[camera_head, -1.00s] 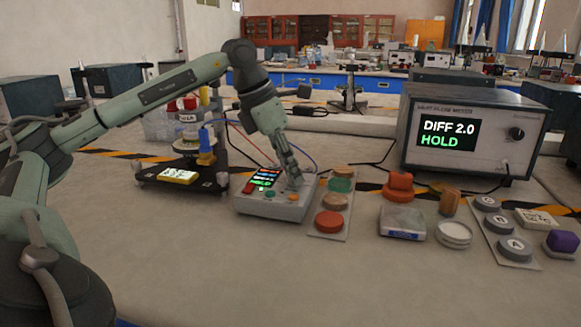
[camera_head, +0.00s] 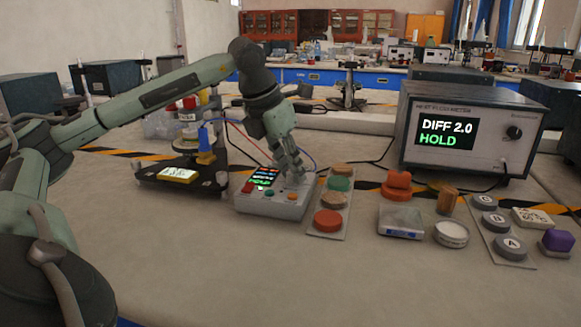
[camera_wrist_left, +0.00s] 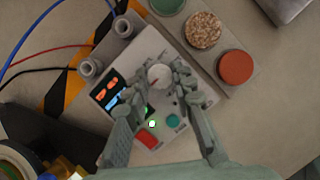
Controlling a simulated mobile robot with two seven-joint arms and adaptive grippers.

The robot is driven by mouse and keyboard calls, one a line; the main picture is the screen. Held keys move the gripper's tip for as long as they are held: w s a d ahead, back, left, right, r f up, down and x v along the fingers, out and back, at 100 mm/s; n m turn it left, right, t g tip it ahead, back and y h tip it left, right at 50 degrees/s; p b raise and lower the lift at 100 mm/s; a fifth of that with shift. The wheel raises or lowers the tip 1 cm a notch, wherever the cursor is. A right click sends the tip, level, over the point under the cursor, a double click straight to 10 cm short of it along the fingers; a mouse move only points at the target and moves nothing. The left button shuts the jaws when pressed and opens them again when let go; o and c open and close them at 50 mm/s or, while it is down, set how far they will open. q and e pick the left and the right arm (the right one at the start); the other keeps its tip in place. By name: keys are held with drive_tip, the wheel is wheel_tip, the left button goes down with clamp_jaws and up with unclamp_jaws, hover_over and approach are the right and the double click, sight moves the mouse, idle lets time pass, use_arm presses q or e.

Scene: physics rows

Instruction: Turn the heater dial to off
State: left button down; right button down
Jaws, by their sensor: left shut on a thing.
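The heater control box (camera_head: 266,207) is a small grey box with a lit screen and coloured buttons, standing mid-table. Its pale round dial (camera_wrist_left: 160,75) shows in the left wrist view between my fingertips, with a small red mark on it. My left gripper (camera_head: 294,178) reaches down onto the right part of the box. In the left wrist view my left gripper (camera_wrist_left: 163,80) is shut on the dial, a finger on each side. In the head view the fingers hide the dial. My right gripper is not in view.
A strip of coloured discs (camera_head: 328,221) lies close on the right. A heat-flow meter (camera_head: 470,135) reading "DIFF 2.0 HOLD" stands behind right. The front table is clear.

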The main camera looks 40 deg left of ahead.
use_arm(q)
drive_tip(key=c, duration=1.3)
unclamp_jaws()
drive_tip(key=shift+v, duration=6.05)
